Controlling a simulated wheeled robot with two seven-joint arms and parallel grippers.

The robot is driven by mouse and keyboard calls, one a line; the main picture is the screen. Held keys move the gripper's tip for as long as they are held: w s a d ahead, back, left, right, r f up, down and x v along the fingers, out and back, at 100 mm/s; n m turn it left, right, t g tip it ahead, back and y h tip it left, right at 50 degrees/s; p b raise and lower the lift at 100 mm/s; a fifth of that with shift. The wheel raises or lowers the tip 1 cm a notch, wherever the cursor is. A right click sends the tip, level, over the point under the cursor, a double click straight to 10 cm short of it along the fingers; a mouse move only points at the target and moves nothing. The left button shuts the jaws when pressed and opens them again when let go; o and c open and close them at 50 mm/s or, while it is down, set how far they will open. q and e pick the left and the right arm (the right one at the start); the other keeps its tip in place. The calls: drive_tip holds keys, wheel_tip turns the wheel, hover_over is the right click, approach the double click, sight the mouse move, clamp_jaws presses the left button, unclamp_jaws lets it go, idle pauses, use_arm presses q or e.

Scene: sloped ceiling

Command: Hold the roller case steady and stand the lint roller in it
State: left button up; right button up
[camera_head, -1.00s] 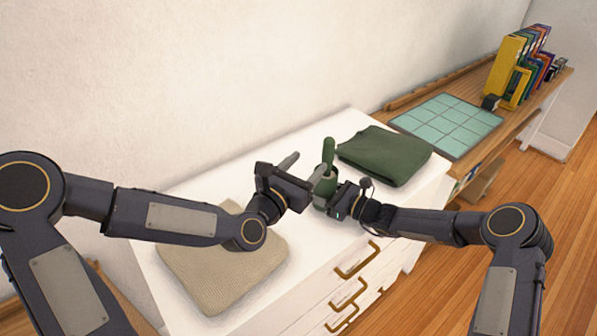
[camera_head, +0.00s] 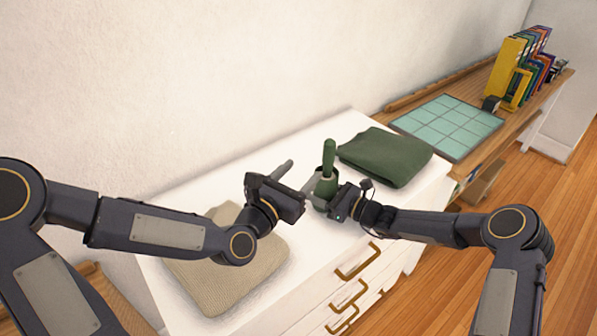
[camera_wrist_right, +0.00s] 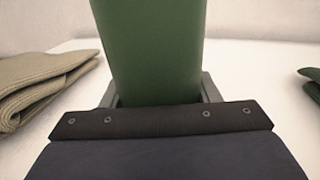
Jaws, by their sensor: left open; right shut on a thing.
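The lint roller (camera_head: 329,158) stands nearly upright in the green roller case (camera_head: 325,188), with its green handle sticking up out of the top. The roller's lower part is hidden inside the case. My right gripper (camera_head: 332,199) is shut on the case from the front right. In the right wrist view the case (camera_wrist_right: 150,50) fills the space between the two fingers. My left gripper (camera_head: 296,180) is open and empty just left of the case, with its fingers apart and clear of the handle.
The white dresser top (camera_head: 230,180) carries a folded beige cloth (camera_head: 225,272) under my left arm and a folded dark green cloth (camera_head: 386,156) right of the case. A wooden shelf behind right holds a teal gridded mat (camera_head: 445,125) and several books (camera_head: 515,65).

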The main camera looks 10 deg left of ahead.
drive_tip(key=o, duration=1.1)
